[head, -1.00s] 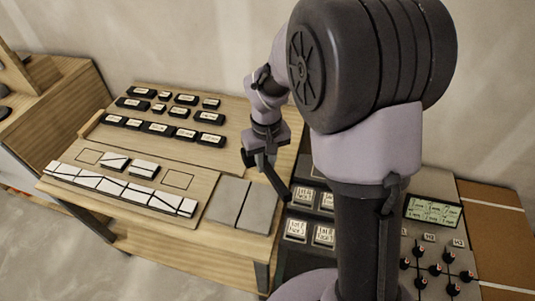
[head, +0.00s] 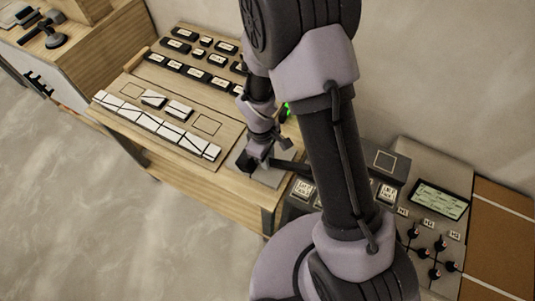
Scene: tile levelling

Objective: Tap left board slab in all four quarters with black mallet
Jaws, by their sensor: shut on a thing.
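Two grey slabs lie side by side at the right end of the wooden table. The left board slab (head: 232,163) is mostly hidden by my gripper and the dark tool; the right slab (head: 268,179) shows in part. My gripper (head: 262,152) is low over the slabs, shut on the black mallet (head: 290,167). Its dark handle points right, toward the panel. A black block at the left of the gripper looks like the mallet's head, but I cannot tell whether it touches the slab.
White tiles with black lines (head: 160,126) lie in a row on the board left of the slabs. Black labelled blocks (head: 195,72) stand behind them. A control panel (head: 432,200) with a screen and knobs stands at right. A small green light (head: 287,109) shows behind my arm.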

